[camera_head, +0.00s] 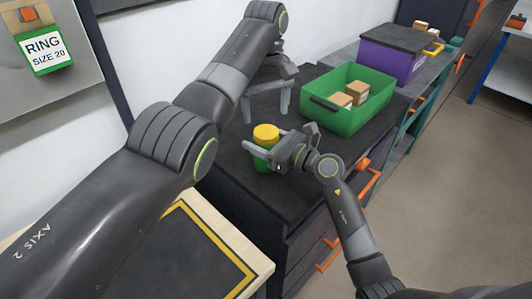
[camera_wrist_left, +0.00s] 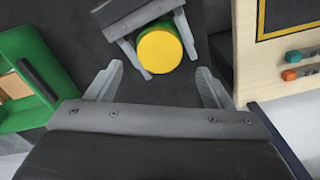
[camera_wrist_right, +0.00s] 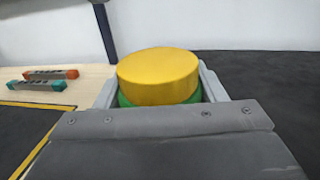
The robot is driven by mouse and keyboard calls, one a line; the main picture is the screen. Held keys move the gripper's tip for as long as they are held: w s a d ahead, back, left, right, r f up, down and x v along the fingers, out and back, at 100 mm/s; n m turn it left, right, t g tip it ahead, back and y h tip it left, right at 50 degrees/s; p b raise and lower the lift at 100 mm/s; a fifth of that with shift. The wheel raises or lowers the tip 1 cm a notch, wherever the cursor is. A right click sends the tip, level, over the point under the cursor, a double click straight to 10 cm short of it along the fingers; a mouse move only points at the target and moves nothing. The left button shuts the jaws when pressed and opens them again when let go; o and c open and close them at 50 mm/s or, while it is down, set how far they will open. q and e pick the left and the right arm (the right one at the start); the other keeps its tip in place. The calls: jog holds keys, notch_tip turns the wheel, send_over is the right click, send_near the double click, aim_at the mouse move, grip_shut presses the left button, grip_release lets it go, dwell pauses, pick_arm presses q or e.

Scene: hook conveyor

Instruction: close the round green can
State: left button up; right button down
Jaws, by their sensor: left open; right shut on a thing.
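The round green can (camera_head: 261,164) stands upright on the dark cabinet top, with a yellow lid (camera_head: 266,133) on it. In the right wrist view the yellow lid (camera_wrist_right: 158,76) sits over a thin band of the green can (camera_wrist_right: 124,101); I cannot tell whether it is fully seated. My right gripper (camera_head: 262,151) is shut around the can's green body, below the lid. My left gripper (camera_head: 265,104) is open and empty, above and behind the can. In the left wrist view the lid (camera_wrist_left: 160,50) lies beyond and between the open left fingers (camera_wrist_left: 160,85).
A green crate (camera_head: 349,121) with wooden blocks stands right of the can on the dark cabinet top (camera_head: 290,199). A purple box (camera_head: 391,59) stands farther back. A wooden-edged table with a yellow-bordered mat (camera_head: 190,259) is at the front left. Orange drawer handles (camera_head: 328,254) stick out in front.

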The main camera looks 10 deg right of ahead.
aim_at(266, 131)
pick_arm(q)
notch_tip(266, 131, down, 6)
dwell(0.4)
jog(key=c, duration=1)
jog(key=shift+m, duration=0.8)
jog(key=o, duration=1.1)
